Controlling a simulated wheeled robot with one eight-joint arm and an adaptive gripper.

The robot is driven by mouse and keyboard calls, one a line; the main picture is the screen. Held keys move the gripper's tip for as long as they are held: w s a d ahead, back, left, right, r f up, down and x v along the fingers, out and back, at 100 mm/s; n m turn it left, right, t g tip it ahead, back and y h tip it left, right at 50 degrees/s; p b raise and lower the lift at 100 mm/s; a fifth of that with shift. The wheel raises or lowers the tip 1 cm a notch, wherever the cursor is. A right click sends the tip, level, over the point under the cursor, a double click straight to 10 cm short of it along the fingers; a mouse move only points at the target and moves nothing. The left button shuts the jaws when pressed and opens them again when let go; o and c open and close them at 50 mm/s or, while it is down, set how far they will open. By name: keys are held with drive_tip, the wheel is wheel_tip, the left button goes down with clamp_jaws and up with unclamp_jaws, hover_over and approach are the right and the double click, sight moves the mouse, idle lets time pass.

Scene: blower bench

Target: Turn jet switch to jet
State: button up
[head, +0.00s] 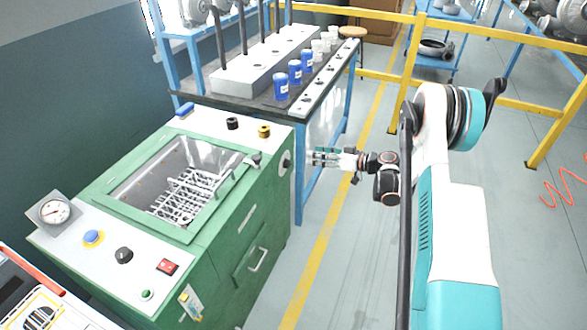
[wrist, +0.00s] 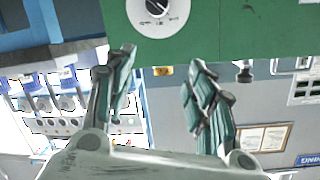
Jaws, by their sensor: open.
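A rotary switch with a dark knob on a round white dial (head: 286,162) is on the right side face of the green machine (head: 240,225). It also shows at the top edge of the wrist view (wrist: 157,14), partly cut off, with markings too small to read. I take it for the jet switch, but cannot read a label. My gripper (head: 312,157) is just to the right of the dial, pointing at it, with a gap between. In the wrist view its two fingers (wrist: 161,64) are spread apart and empty, with the dial beyond their tips.
A blue-legged bench (head: 345,92) with blue and white cups stands behind the machine. A black knob (head: 124,255), a red switch (head: 167,267) and a gauge (head: 55,210) are on the machine's top. A yellow railing (head: 400,85) is behind.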

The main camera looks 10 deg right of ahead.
drive_tip(key=n+t+y, duration=0.1)
drive_tip(key=y, duration=0.1)
approach(288, 164)
drive_tip(key=f+b+x, duration=0.1)
drive_tip(key=b+x, duration=0.3)
drive_tip(key=x, duration=0.4)
drive_tip(key=shift+w+d+f+t, duration=0.2)
drive_tip(key=shift+w+f+t, duration=0.1)
drive_tip(key=shift+w, duration=0.15)
drive_tip(key=c, duration=1.1)
